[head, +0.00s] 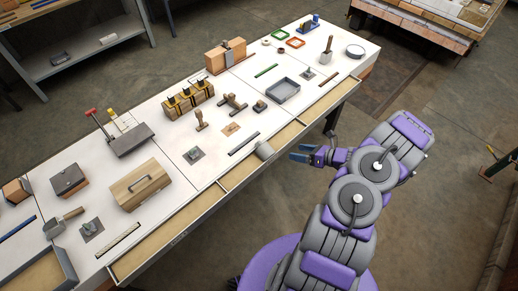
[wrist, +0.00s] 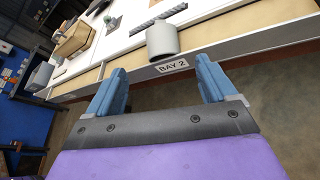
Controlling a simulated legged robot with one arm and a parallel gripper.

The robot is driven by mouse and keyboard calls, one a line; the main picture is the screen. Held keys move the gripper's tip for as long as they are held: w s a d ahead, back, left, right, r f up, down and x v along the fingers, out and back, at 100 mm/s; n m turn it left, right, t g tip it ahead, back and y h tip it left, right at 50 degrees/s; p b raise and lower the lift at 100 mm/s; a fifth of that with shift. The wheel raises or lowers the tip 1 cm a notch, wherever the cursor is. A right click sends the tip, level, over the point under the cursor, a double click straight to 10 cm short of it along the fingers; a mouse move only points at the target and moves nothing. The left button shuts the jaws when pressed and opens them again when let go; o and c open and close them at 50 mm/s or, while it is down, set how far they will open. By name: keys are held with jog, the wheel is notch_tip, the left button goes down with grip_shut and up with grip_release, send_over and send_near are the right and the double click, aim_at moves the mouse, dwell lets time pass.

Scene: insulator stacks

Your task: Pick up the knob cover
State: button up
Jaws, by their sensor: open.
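A grey, rounded, cup-like piece, which looks like the knob cover (head: 265,150), sits at the front edge of the long workbench (head: 180,238). In the wrist view the knob cover (wrist: 162,42) is just beyond my fingertips, near the middle, above a "BAY 2" label (wrist: 171,67). My gripper (head: 300,153) is just right of the cover in the head view, off the bench's front edge. In the wrist view my gripper (wrist: 159,66) has its two blue fingers wide apart, with nothing between them. The cover's far side is hidden.
The bench top holds a wooden box with a handle (head: 142,184), a grey tray (head: 283,90), a dark strip (head: 243,143) behind the cover and several small parts. Shallow wooden trays line the front edge. The floor in front is clear.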

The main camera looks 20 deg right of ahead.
aim_at(270, 148)
jog(key=b+x, duration=0.2)
jog(key=x, duration=0.9)
jog(key=shift+a, duration=0.2)
jog(key=shift+w+f+b, duration=0.25)
jog(key=shift+w+b, duration=0.1)
jog(key=shift+b, duration=0.1)
jog(key=b+x, duration=0.1)
jog(key=x, duration=0.3)
jog(key=shift+d+f, duration=0.1)
jog(key=shift+a, duration=0.45)
jog(key=shift+d, duration=0.35)
jog(key=c, duration=0.6)
jog(key=shift+a, duration=0.1)
jog(key=c, duration=0.4)
jog(key=shift+o, duration=0.2)
notch_tip(270, 148, up, 10)
jog(key=shift+w+r+p, duration=0.1)
jog(key=shift+r+p, duration=0.05)
jog(key=shift+p, duration=0.95)
jog(key=w+a+r+m+t+h, duration=0.1)
jog(key=w+a+r, duration=0.3)
jog(key=r, duration=0.5)
jog(key=w+a+r+m+t+h, duration=0.1)
jog(key=w+a+r, duration=0.2)
jog(key=r, duration=0.6)
jog(key=s+a+r+m+h, duration=0.2)
jog(key=a+r, duration=0.7)
jog(key=r, duration=0.5)
jog(key=shift+s+a, duration=0.35)
jog(key=shift+s, duration=0.55)
